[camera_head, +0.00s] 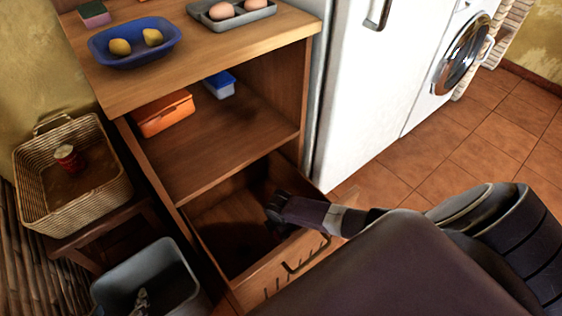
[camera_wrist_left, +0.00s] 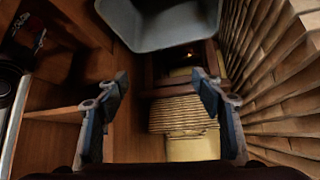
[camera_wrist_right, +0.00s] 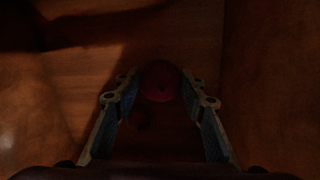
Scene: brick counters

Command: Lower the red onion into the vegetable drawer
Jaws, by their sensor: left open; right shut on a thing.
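The vegetable drawer (camera_head: 250,289) is pulled out at the bottom of the wooden cabinet, and its inside is dark. My right gripper (camera_head: 273,207) reaches down into it, with the arm coming over from the right. In the right wrist view the red onion (camera_wrist_right: 159,80) shows as a dark red round thing between the fingertips of my right gripper (camera_wrist_right: 160,87), which is shut on it. It is too dark to tell whether the onion touches the drawer floor.
The grey bin (camera_head: 112,287) stands left of the drawer, below a wicker basket (camera_head: 27,190) holding a red pot (camera_head: 68,158). An orange box (camera_head: 163,114) and a blue box (camera_head: 221,85) stand on the shelf. A blue bowl (camera_head: 118,60) and egg tray (camera_head: 262,14) are on top.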

